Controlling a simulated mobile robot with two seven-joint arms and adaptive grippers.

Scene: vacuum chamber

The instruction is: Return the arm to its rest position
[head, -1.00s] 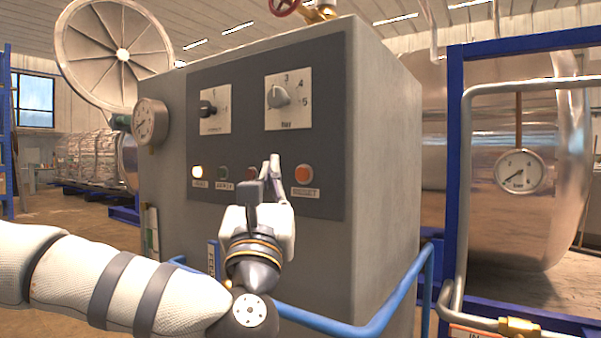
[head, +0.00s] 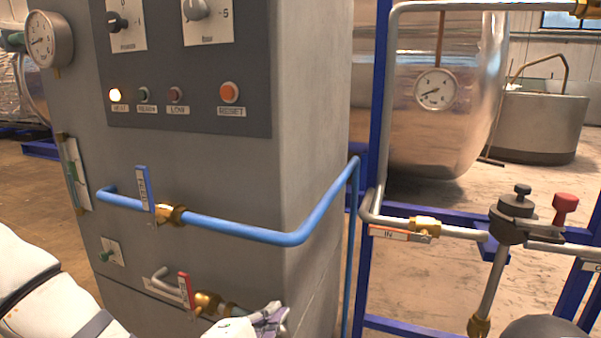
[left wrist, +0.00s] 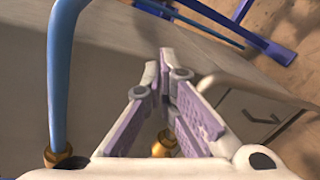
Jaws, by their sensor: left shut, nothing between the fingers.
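My left arm (head: 45,290) comes in at the lower left corner of the head view. My left gripper (head: 280,314) is low at the bottom edge, in front of the grey cabinet (head: 315,110) and just right of the red-handled valve (head: 186,290). Its fingers are shut and empty. In the left wrist view the purple-padded fingers (left wrist: 167,62) come together at the tips, with a brass fitting (left wrist: 163,146) showing between their bases. Most of the wrist is cut off by the head view's lower edge. My right gripper is not in view.
A blue pipe (head: 240,228) with a blue-handled valve (head: 144,188) crosses the cabinet front above the gripper. The button panel (head: 200,75) is higher up; its left lamp (head: 116,95) glows. A pipe frame with a gauge (head: 435,89) and a red-knobbed valve (head: 565,205) stands right.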

